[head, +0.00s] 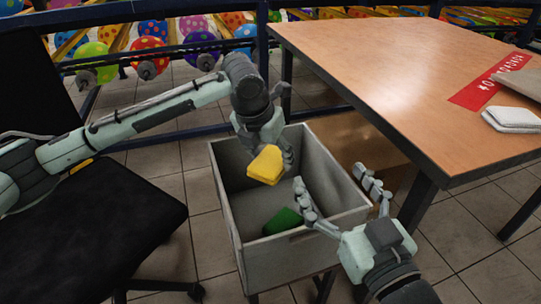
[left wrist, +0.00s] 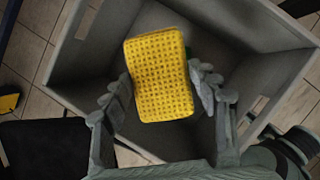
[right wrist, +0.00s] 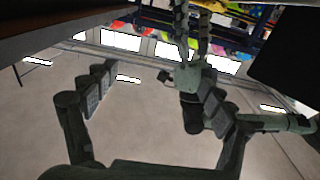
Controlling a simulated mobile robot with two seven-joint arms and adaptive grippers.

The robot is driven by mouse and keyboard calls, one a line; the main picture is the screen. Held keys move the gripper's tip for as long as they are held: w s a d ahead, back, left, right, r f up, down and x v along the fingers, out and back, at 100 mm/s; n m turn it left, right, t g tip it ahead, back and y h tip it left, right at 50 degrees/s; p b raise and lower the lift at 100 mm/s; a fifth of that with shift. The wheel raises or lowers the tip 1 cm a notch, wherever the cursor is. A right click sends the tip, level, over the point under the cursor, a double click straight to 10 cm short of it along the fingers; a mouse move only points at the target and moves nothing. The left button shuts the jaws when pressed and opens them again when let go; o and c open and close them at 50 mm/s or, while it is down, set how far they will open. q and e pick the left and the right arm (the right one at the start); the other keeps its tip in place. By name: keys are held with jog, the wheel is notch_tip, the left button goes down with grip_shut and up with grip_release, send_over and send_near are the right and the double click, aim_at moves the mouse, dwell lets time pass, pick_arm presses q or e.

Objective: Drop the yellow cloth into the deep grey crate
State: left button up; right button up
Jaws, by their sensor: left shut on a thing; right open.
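The yellow cloth (head: 266,165) is a folded, waffle-textured piece. My left gripper (head: 284,157) is shut on it and holds it over the opening of the deep grey crate (head: 302,262). In the left wrist view the cloth (left wrist: 161,75) sits between the fingers of my left gripper (left wrist: 161,95), with the crate's grey walls (left wrist: 88,50) around and below it. My right gripper (head: 335,190) is open and empty above the crate's right front side. In the right wrist view the fingers of my right gripper (right wrist: 150,105) are spread with nothing between them.
A green cloth (head: 282,221) lies inside the crate. A wooden table (head: 390,65) stands at the right, with a red banner (head: 490,82) and a white folded cloth (head: 512,119) on it. A black chair (head: 100,215) is at the left.

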pick_arm(q)
jog(key=shift+f+b, duration=0.6)
jog(key=shift+b, duration=0.2)
pick_arm(e)
notch_tip(320, 180, up, 8)
jog(key=s+a+t+y, duration=0.1)
jog(key=s+t+y, duration=0.1)
jog(key=t, duration=0.2)
jog(key=shift+s+a+y, duration=0.25)
jog(key=shift+a+y, duration=0.05)
jog(key=shift+a, duration=0.05)
pick_arm(q)
jog(key=o, duration=1.1)
jog(key=v, duration=1.2)
jog(key=shift+f, duration=0.1)
pick_arm(e)
jog(key=shift+f, duration=0.1)
